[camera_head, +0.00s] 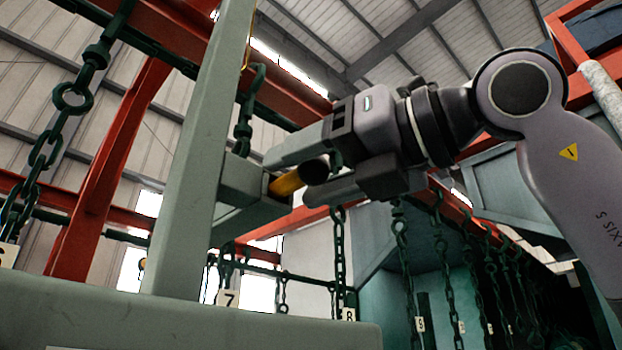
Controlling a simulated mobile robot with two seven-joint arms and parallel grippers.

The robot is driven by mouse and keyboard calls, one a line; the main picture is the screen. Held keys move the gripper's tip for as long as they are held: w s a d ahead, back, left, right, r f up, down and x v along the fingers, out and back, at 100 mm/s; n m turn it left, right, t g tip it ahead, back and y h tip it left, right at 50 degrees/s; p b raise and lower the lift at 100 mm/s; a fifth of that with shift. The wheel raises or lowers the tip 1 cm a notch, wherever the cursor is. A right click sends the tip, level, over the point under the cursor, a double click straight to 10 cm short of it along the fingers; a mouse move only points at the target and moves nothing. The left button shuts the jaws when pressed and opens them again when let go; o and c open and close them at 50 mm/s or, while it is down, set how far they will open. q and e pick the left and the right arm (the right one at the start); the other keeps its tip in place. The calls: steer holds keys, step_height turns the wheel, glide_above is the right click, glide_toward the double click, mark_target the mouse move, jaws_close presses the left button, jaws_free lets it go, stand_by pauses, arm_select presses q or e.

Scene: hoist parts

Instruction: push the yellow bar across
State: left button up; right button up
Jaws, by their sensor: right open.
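The yellow bar (287,183) is a short cylinder with a dark round end, sticking out to the right from a grey-green metal bracket (245,181) on an upright post (205,150). My right gripper (292,170) comes in from the right with its fingers apart. One finger lies above the bar and the other below it, so the bar's dark end sits between them. I cannot tell whether the fingers touch the bar. The rest of the bar is hidden inside the bracket. My left gripper is out of view.
Dark green chains hang at the left (45,150) and below the arm at the right (403,250), some with number tags such as 7 (228,298). Red beams (110,170) cross behind the post. A grey-green ledge (180,322) fills the lower left.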

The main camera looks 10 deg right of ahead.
steer(key=shift+b+v, duration=0.95)
steer(key=shift+v, duration=2.75)
